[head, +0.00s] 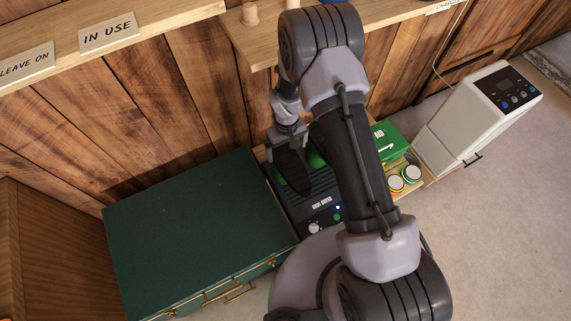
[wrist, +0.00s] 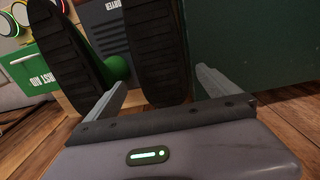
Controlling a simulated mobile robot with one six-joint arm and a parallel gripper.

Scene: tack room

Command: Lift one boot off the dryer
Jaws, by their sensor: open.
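The dark boot dryer (head: 322,203), with a lettered front panel and a blue light, stands right of the green chest in the head view. In the wrist view, two dark boots show their treaded soles: one at left (wrist: 68,45) and one in the middle (wrist: 157,42). A green rounded part (wrist: 117,68) shows between them. My gripper (wrist: 160,78) is open, with one finger on each side of the middle boot; I cannot tell whether either touches it. In the head view my gripper (head: 289,132) is above a dark boot (head: 293,175); my arm hides part of the dryer.
A large green chest (head: 190,235) stands close left of the dryer. Right of my arm are a green first-aid box (head: 388,142), round-lidded jars (head: 411,174) and a white appliance (head: 475,115). A wooden shelf with "IN USE" (head: 108,33) runs along the wall behind.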

